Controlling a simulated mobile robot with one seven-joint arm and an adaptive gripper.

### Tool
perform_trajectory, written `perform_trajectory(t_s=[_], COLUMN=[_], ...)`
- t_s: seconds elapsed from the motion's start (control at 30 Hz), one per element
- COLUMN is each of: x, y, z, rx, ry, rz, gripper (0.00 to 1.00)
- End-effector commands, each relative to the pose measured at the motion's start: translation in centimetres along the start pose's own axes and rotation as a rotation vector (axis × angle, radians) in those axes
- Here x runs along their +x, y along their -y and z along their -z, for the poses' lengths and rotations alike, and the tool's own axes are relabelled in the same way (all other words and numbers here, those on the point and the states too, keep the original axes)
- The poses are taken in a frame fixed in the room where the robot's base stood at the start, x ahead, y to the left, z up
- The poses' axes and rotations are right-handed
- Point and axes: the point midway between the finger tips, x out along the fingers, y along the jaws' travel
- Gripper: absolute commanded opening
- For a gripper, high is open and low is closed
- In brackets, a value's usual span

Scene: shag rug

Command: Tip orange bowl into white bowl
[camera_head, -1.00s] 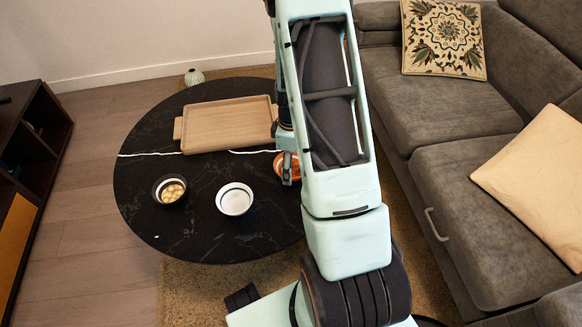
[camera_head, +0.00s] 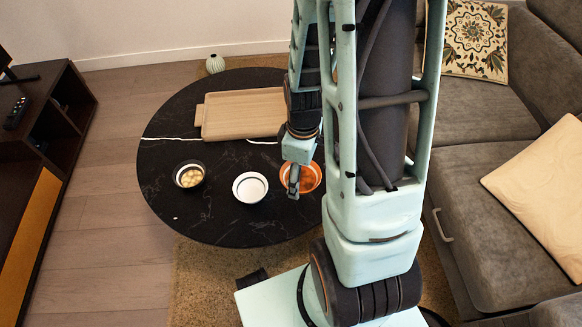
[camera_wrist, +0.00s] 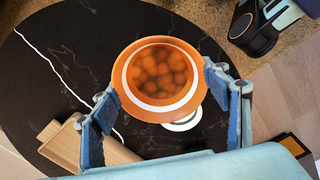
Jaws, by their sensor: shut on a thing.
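The orange bowl (camera_head: 313,179) is held in my gripper (camera_head: 293,181), just right of the white bowl in the head view. In the wrist view the orange bowl (camera_wrist: 126,57) sits between the two fingers, its mouth facing the camera, with several round orange-brown pieces inside. It looks about level; its height above the table is hard to tell. The white bowl (camera_head: 250,187) stands on the black round table and looks empty in the head view. In the wrist view the white bowl (camera_wrist: 184,123) is mostly hidden behind the orange bowl.
A dark bowl (camera_head: 189,175) with several pale round pieces stands left of the white bowl. A wooden tray (camera_head: 243,114) lies at the back of the black table (camera_head: 170,130). A grey sofa (camera_head: 480,110) is at the right. The table's front left is mostly clear.

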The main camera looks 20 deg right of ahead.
Motion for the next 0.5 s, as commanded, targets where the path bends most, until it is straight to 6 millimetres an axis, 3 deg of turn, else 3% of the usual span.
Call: perform_trajectory(t_s=[0.17, 0.5], x=[-2.7, -11.4], y=[-2.5, -6.3], z=[3.2, 10.4], rx=[0.158, 0.6], ry=[-0.009, -0.01], rz=[-0.007, -0.004], gripper=[0.41, 0.41])
